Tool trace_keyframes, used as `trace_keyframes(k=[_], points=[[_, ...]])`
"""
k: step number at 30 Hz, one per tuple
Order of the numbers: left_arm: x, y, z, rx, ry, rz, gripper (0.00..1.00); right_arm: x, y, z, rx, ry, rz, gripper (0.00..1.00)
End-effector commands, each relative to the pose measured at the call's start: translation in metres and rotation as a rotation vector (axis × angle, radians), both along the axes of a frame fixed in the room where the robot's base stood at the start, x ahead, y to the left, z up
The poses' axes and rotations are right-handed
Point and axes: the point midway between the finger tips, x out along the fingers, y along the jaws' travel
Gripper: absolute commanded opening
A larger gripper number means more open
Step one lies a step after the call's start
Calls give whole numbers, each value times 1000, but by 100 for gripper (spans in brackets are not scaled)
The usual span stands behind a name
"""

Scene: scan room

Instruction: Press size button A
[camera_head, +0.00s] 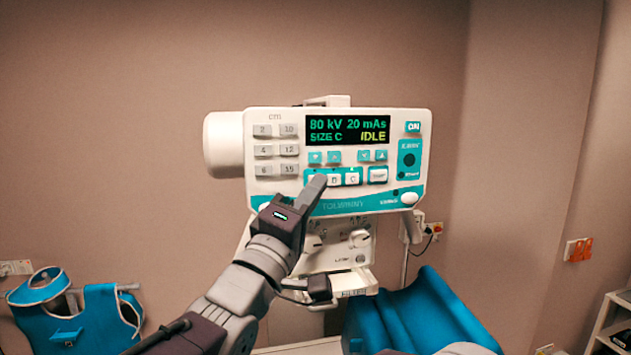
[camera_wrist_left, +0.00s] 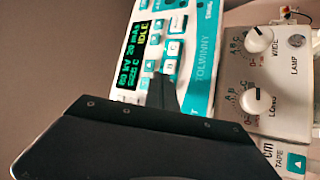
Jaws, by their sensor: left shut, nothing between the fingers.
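The white and teal control panel (camera_head: 285,207) hangs ahead in the head view. Its display (camera_head: 347,130) reads 80 kV, 20 mAs, SIZE C and IDLE. The size buttons sit in a teal row below; B (camera_head: 334,180) and C (camera_head: 352,178) are visible. My left gripper (camera_head: 316,184) is shut and empty, its tip over the left end of this row, where it mostly hides button A. Contact cannot be told. In the left wrist view the panel appears turned sideways, and the dark fingertips (camera_wrist_left: 162,90) overlap the button row. My right gripper is not in view.
Grey cm buttons (camera_head: 275,148) lie left of the display. Below the panel is a unit with knobs; in the left wrist view they are labelled WIDE (camera_wrist_left: 258,38) and LONG (camera_wrist_left: 257,101). A blue padded piece (camera_head: 425,315) stands lower right, and a teal apron (camera_head: 75,318) hangs lower left.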

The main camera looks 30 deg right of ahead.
Motion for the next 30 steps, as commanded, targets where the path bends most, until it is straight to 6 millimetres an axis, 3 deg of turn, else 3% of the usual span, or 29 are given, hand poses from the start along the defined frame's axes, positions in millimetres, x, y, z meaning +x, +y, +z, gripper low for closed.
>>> trace_keyframes(k=[23, 30], points=[[6, -1, 0, 0, 0, 0, 0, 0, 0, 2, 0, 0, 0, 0], [-2, 1, -2, -2, 0, 0, 0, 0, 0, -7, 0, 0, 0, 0]])
